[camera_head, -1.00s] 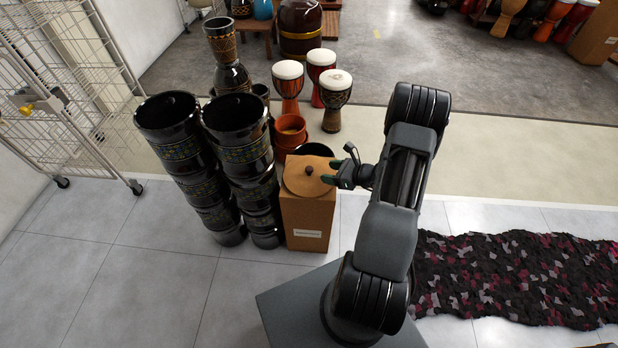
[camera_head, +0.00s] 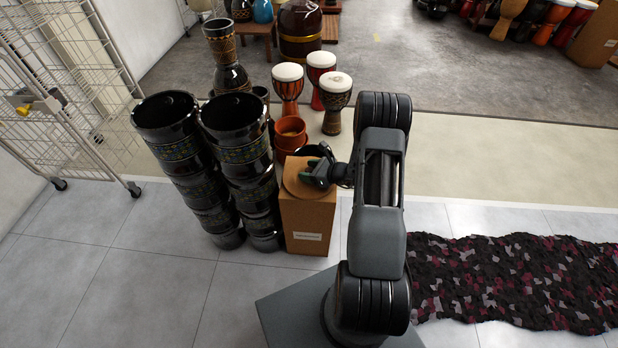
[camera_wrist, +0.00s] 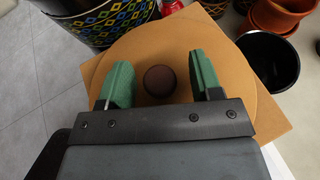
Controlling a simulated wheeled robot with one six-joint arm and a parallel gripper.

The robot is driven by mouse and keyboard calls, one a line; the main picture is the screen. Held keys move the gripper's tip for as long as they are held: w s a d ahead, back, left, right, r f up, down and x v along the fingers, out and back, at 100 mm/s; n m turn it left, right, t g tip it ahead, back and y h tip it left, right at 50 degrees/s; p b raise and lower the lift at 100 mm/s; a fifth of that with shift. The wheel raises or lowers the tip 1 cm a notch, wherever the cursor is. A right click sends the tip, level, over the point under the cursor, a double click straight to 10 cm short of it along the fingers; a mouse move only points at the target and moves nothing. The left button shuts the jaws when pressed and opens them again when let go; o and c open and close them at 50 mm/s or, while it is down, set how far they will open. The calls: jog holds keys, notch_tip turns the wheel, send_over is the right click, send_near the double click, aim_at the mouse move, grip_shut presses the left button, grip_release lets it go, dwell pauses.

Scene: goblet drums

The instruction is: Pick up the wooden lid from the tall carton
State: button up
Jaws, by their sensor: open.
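The round wooden lid (camera_head: 294,180) lies on top of the tall carton (camera_head: 307,222), a brown box with a white label on its front. In the wrist view the lid (camera_wrist: 140,45) fills the middle, with a dark round knob (camera_wrist: 160,81) near its centre. The carton's top corner (camera_wrist: 222,28) shows beyond the lid. My gripper (camera_head: 308,175) is over the lid and hides the knob in the head view. In the wrist view my gripper (camera_wrist: 160,85) is open, with a green-padded finger on each side of the knob and a gap on both sides.
Stacked black patterned drums (camera_head: 240,135) stand close to the carton's left. Orange pots (camera_head: 290,133) and a black pot (camera_wrist: 268,60) are just behind it. White-topped goblet drums (camera_head: 335,98) stand farther back. Tiled floor (camera_head: 150,290) in front is clear.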

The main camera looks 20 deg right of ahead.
jog(key=shift+c, duration=0.2)
jog(key=c, duration=1)
jog(key=shift+r, duration=0.15)
jog(key=shift+c, duration=0.2)
